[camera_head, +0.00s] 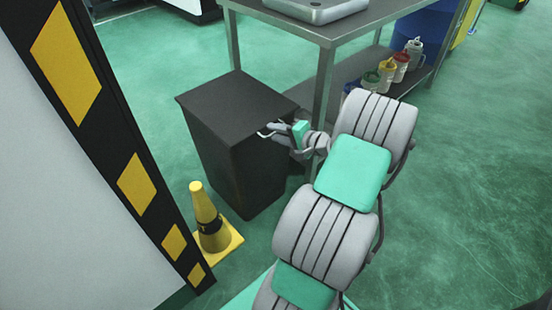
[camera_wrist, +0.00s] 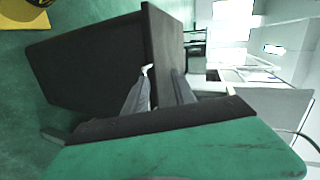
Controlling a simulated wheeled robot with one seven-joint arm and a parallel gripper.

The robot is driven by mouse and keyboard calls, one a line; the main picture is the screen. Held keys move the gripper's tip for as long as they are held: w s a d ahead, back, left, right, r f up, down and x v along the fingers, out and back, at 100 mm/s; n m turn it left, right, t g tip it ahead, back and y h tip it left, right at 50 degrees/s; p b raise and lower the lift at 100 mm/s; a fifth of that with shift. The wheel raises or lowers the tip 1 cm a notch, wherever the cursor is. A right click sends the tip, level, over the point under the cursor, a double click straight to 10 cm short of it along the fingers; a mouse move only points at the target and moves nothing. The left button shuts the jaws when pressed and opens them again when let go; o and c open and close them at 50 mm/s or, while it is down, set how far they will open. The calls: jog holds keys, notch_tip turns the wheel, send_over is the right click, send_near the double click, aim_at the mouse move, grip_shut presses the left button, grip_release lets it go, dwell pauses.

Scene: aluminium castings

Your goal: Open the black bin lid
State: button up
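The black bin (camera_head: 240,150) stands on the green floor, left of centre in the head view. Its flat black lid (camera_head: 235,100) lies level on top and looks closed. My gripper (camera_head: 266,129) is at the bin's right side, close to the lid's edge. In the wrist view the bin (camera_wrist: 85,60) appears turned sideways, with the lid (camera_wrist: 163,40) running down the middle. My two fingers (camera_wrist: 161,72) are apart, one on the bin-wall side and one on the lid's top side. Whether they touch the lid is unclear. Nothing is seen gripped.
A metal table (camera_head: 345,28) stands just behind and right of the bin, with several bottles (camera_head: 387,70) on its lower shelf. A yellow cone (camera_head: 207,218) stands at the bin's front left. A black-and-yellow striped post (camera_head: 137,183) is at the left. Floor at right is clear.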

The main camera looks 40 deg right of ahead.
jog(key=s+d+f+m+t+h+b, duration=0.1)
jog(key=s+d+f+m+t, duration=0.1)
jog(key=s+d+f, duration=0.15)
jog(key=w, duration=0.2)
jog(key=w+f+b, duration=0.1)
jog(key=w, duration=0.2)
jog(key=w+b, duration=0.1)
jog(key=w, duration=0.2)
jog(key=shift+w+d+f, duration=0.15)
jog(key=shift+w+f, duration=0.05)
jog(key=shift+c, duration=0.5)
grip_shut()
dwell(0.3)
